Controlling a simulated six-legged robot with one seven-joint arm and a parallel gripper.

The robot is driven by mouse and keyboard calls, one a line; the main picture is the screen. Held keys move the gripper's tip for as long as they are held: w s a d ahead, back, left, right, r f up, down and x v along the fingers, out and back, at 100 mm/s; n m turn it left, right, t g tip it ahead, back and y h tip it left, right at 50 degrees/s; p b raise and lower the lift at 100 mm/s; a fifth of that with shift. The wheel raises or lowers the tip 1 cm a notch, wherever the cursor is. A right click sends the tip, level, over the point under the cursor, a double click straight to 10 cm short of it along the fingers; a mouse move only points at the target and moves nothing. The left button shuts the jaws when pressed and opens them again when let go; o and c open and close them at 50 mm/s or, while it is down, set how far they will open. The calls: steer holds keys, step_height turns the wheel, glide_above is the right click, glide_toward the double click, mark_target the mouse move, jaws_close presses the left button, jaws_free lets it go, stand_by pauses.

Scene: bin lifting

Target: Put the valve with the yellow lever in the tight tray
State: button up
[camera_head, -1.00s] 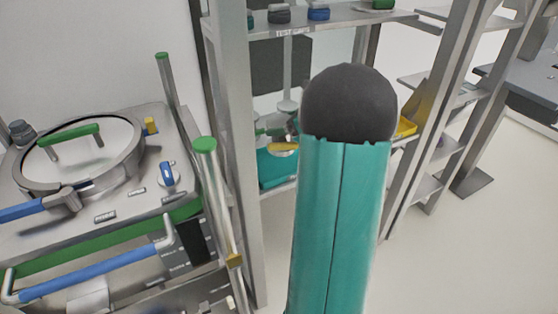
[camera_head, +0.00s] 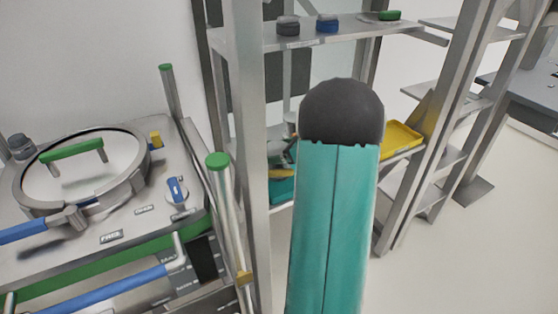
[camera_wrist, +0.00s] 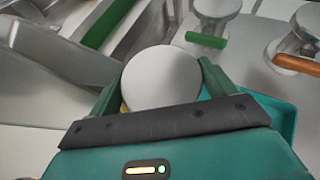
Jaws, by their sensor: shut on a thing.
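In the wrist view my gripper (camera_wrist: 163,68) is shut on a valve with a round pale grey top (camera_wrist: 160,80), one dark green finger on each side. A bit of yellow (camera_wrist: 123,107) shows at its lower left, and the rest is hidden by the gripper. In the head view a yellow lever (camera_head: 279,173) shows just left of my arm, above a teal tray (camera_head: 283,191) on a shelf. The teal tray also shows in the wrist view (camera_wrist: 284,112), below and right of the held valve. I cannot tell which tray is the tight one.
A yellow tray (camera_head: 402,138) lies on the shelf right of my arm. Shelf posts (camera_head: 246,150) stand close by. Valves with a green lever (camera_wrist: 207,40) and an orange lever (camera_wrist: 298,65) show in the wrist view. A machine with a round lid (camera_head: 80,165) is at left.

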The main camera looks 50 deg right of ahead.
steer(key=shift+f, duration=1.7)
steer(key=shift+f, duration=0.1)
steer(key=o, duration=1.6)
steer(key=shift+f, duration=0.15)
steer(key=shift+c, duration=0.2)
steer(key=shift+s+r, duration=0.15)
steer(key=shift+r, duration=0.1)
steer(key=v, duration=1.1)
steer(key=shift+s+r, duration=0.15)
steer(key=shift+s, duration=0.15)
steer(key=shift+d, duration=0.1)
